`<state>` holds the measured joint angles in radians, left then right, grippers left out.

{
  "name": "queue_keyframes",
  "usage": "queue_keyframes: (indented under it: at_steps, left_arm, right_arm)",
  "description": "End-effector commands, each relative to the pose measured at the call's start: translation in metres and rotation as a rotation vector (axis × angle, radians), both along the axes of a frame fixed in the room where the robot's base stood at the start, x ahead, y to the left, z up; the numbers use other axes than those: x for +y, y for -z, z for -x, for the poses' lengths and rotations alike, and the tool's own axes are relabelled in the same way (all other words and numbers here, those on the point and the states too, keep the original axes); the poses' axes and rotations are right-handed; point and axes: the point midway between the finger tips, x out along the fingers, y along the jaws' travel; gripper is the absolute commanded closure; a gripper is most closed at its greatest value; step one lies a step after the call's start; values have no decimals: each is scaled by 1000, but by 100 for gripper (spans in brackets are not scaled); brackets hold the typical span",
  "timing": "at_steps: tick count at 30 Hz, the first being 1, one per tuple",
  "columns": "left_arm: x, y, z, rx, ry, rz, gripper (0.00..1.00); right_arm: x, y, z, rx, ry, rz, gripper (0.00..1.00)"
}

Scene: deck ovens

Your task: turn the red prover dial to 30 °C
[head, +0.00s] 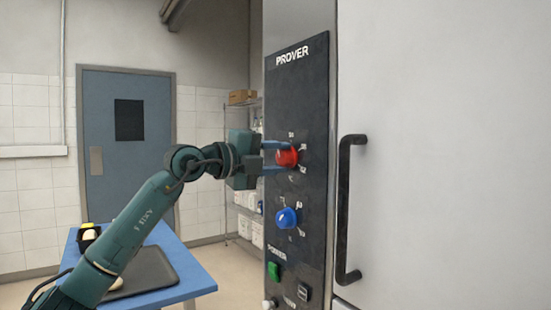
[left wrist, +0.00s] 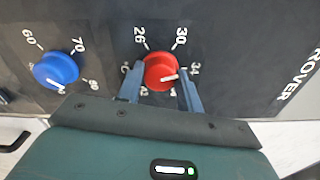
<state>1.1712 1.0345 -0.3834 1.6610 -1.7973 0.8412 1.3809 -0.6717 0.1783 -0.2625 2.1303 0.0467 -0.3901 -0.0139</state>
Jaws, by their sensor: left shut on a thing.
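The red prover dial (head: 287,157) is the upper knob on the black panel marked PROVER. My left gripper (head: 277,157) is shut on it, with one blue finger above and one below in the head view. In the left wrist view the red dial (left wrist: 160,68) sits between the two fingers. The numbers 26, 30 (left wrist: 181,38) and 34 show around it; the other numbers are partly hidden by the fingers. My right gripper is in neither view.
A blue dial (head: 287,218) sits below the red one, with a green switch (head: 273,270) under it. A black door handle (head: 346,210) stands out right of the panel. A blue table (head: 195,277) with a dark tray (head: 140,272) is at lower left.

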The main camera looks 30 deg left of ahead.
Motion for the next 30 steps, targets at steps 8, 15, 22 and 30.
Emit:
queue_keyframes:
  at_steps: [8,15,22,30]
  left_arm:
    - [0,-3,0,93,2,245,87]
    - [0,-3,0,171,3,437,87]
    - [0,-4,0,227,3,574,87]
    - [0,-4,0,261,4,660,87]
  right_arm:
    - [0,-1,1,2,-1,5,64]
    - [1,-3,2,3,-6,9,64]
    - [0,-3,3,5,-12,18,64]
    - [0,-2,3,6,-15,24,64]
